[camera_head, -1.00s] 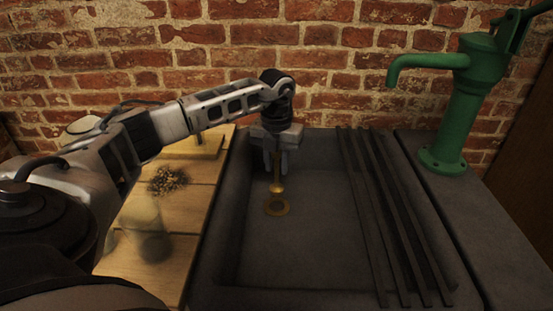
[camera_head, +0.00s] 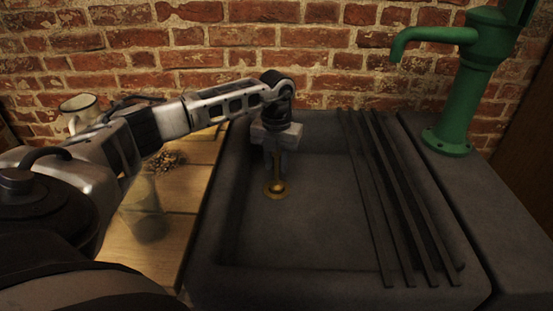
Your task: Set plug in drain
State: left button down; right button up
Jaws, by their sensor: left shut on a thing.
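The brass plug (camera_head: 277,185) hangs upright under my left gripper (camera_head: 275,158), which is shut on its stem. The plug's wide lower end is over the brass drain ring (camera_head: 274,195) in the floor of the dark stone sink (camera_head: 330,230). The plug hides the drain's middle, and I cannot tell whether it touches the ring or is inside it. My right gripper is not in view.
Dark bars (camera_head: 395,200) lie across the sink's right side. A green hand pump (camera_head: 455,120) stands on the right ledge. On the wooden counter (camera_head: 190,195) at left are a glass jar (camera_head: 143,205), a small dark pile (camera_head: 168,160) and a pale mug (camera_head: 80,108). A brick wall is behind.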

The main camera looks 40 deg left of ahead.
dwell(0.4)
pick_arm(q)
jog(key=c, duration=1.1)
grip_release()
jog(key=shift+o, duration=0.2)
notch_tip(320, 180, up, 16)
jog(key=shift+p, duration=0.45)
jog(key=shift+r, duration=0.1)
